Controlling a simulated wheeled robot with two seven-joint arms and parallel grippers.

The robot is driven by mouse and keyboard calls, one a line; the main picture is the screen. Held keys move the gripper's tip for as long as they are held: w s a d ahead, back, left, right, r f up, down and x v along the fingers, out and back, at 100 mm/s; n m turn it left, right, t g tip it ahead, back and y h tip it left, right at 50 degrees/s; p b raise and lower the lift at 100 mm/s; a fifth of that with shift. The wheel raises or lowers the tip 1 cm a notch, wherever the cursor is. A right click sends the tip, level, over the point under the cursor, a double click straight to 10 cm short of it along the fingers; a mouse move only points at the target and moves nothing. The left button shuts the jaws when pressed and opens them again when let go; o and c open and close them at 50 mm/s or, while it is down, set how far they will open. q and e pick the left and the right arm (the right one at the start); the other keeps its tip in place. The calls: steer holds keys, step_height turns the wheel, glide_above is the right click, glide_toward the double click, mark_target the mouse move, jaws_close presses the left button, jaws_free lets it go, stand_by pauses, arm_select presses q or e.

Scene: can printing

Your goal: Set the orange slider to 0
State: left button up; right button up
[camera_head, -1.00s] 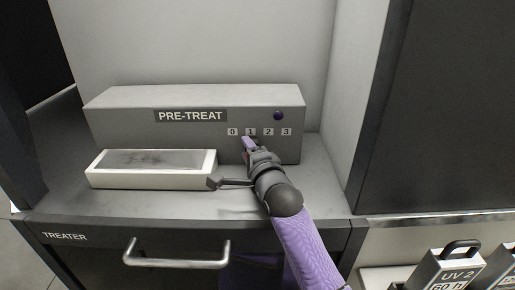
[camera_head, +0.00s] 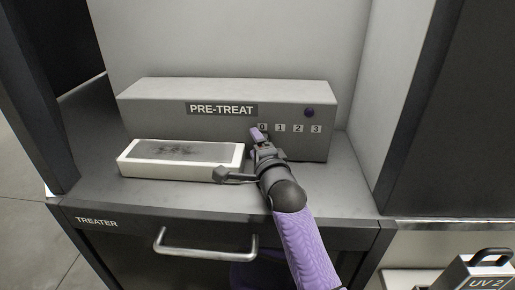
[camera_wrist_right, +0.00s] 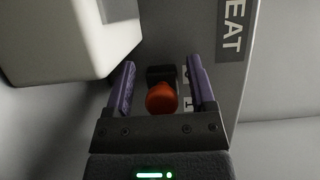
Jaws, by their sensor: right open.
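The grey PRE-TREAT box (camera_head: 180,120) carries a row of labels 0, 1, 2 and 3 on its front. My right gripper (camera_head: 259,136) is at the box front, just below and left of the 0 label (camera_head: 263,127). In the right wrist view, the orange slider knob (camera_wrist_right: 161,98) sits between the two spread purple fingers of my right gripper (camera_wrist_right: 160,68), with gaps on both sides. The slider is hidden behind the gripper in the head view, so its exact mark cannot be read. My left gripper is not in view.
A white tray with a smudged grey top (camera_head: 128,170) lies left of my right gripper, close to the wrist. A dark round button (camera_head: 309,113) is at the box's upper right. A drawer handle (camera_head: 205,251) is below the shelf. A UV 2 case (camera_head: 485,275) stands lower right.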

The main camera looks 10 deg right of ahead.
steer(key=s, duration=0.3)
steer(key=s+p, duration=0.1)
steer(key=s, duration=0.2)
steer(key=s+d+p, duration=0.1)
steer(key=s, duration=0.2)
steer(key=shift+s, duration=0.4)
